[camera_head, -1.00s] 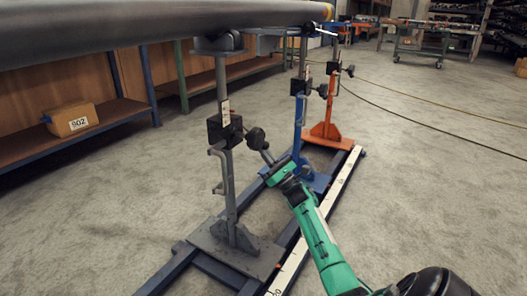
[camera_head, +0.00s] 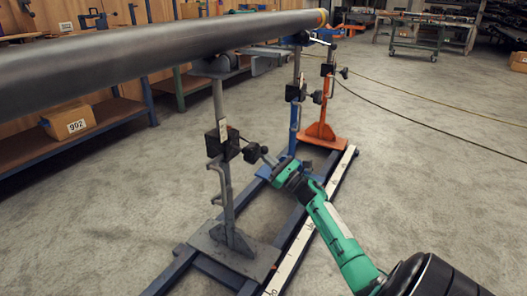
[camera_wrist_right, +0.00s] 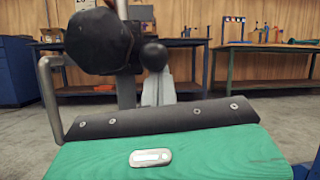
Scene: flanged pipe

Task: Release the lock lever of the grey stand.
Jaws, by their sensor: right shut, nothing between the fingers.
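The grey stand (camera_head: 219,105) stands upright under the long grey pipe (camera_head: 150,60). Its black clamp block (camera_head: 222,142) sits partway up the post, with a black knob (camera_head: 251,152) to its right. The right wrist view shows a large black knob (camera_wrist_right: 100,40) and a smaller black ball (camera_wrist_right: 154,55) beside it. I cannot tell which one belongs to the lock lever. My right gripper (camera_head: 267,158) is shut and empty, close to the right of the knob. Contact cannot be made out. Its fingertips are hidden in the right wrist view. My left gripper is not in view.
A blue stand (camera_head: 296,115) and an orange stand (camera_head: 324,110) stand farther back on the same floor rail (camera_head: 309,232). A workbench with a cardboard box (camera_head: 70,120) is at left. The floor to the right is open, crossed by cables.

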